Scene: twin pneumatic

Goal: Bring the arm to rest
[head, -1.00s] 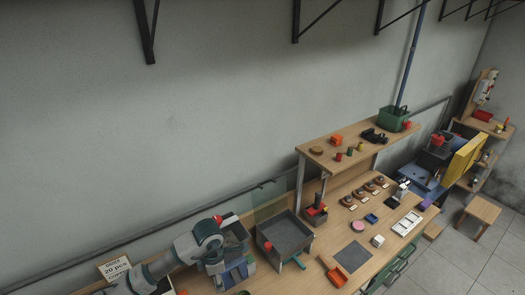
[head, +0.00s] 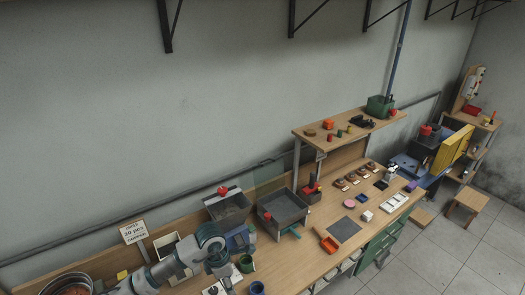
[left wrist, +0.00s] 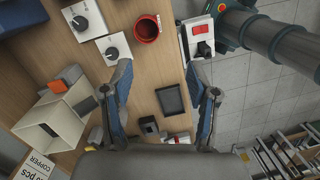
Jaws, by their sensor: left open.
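My left arm comes in from the lower left of the head view and bends at a grey and teal joint over the workbench. In the left wrist view my left gripper (left wrist: 164,80) is open, its two blue-grey fingers wide apart with nothing between them but the bench top (left wrist: 145,90) beyond. My right gripper is in neither view.
A red cup (left wrist: 147,28) and a switch box (left wrist: 198,35) stand on the bench. A white open box (left wrist: 50,128) and a copper sign (head: 133,232) are close to the arm. A grey tray (head: 283,208) stands farther along.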

